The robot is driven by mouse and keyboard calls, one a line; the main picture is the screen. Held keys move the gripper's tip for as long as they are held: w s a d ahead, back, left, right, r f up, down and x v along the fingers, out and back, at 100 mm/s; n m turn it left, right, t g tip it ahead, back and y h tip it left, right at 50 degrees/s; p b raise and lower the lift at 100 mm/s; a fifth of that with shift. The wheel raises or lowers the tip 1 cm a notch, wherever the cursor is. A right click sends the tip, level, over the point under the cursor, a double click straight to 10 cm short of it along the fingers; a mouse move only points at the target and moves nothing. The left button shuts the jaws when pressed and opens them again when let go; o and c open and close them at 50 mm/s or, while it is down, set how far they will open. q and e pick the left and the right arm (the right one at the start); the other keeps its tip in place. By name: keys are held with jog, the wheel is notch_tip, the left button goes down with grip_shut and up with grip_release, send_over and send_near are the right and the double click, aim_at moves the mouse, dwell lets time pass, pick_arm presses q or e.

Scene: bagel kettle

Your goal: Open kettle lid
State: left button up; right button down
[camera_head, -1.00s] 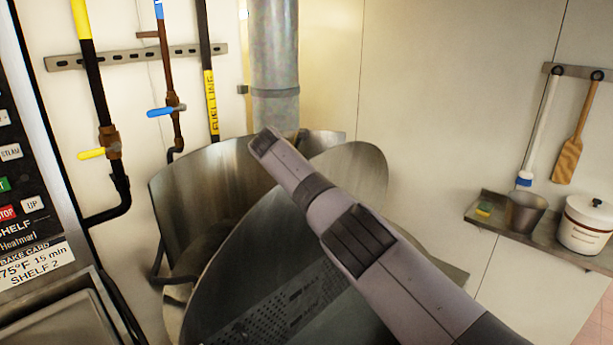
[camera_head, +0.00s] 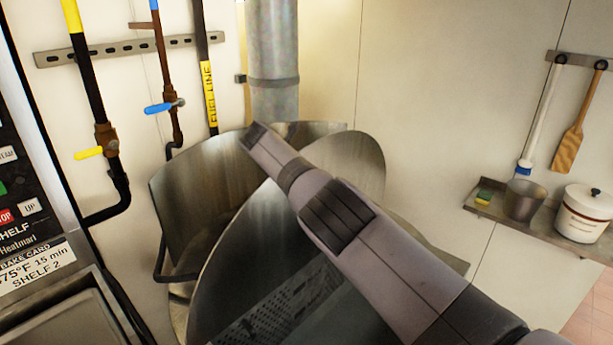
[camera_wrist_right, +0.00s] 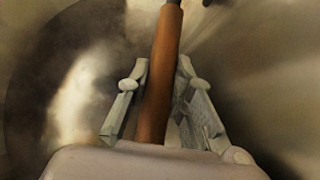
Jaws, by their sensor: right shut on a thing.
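The steel kettle (camera_head: 195,195) stands against the wall, with a tall curved back. Its lid (camera_head: 240,240) is a large curved metal sheet, raised and tilted over the kettle. My right arm crosses from the lower right over the kettle; its gripper is hidden in the head view. In the right wrist view my right gripper (camera_wrist_right: 162,82) is shut on a brown rod-like handle (camera_wrist_right: 167,35), with a finger on each side. Shiny curved metal fills the background there. My left gripper is in neither view.
A perforated metal sheet (camera_head: 290,295) shows inside the kettle. A vertical pipe (camera_head: 273,60) and valved lines (camera_head: 103,145) run along the wall behind. A control panel (camera_head: 25,190) is close on the left. A shelf (camera_head: 480,203) holds a pot and a white crock.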

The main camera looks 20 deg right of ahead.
jog(key=c, duration=1.7)
grip_release()
jog(key=shift+a, duration=0.15)
jog(key=v, duration=1.1)
jog(key=shift+s+a+r, duration=0.15)
jog(key=shift+a+r, duration=0.1)
jog(key=shift+r, duration=0.05)
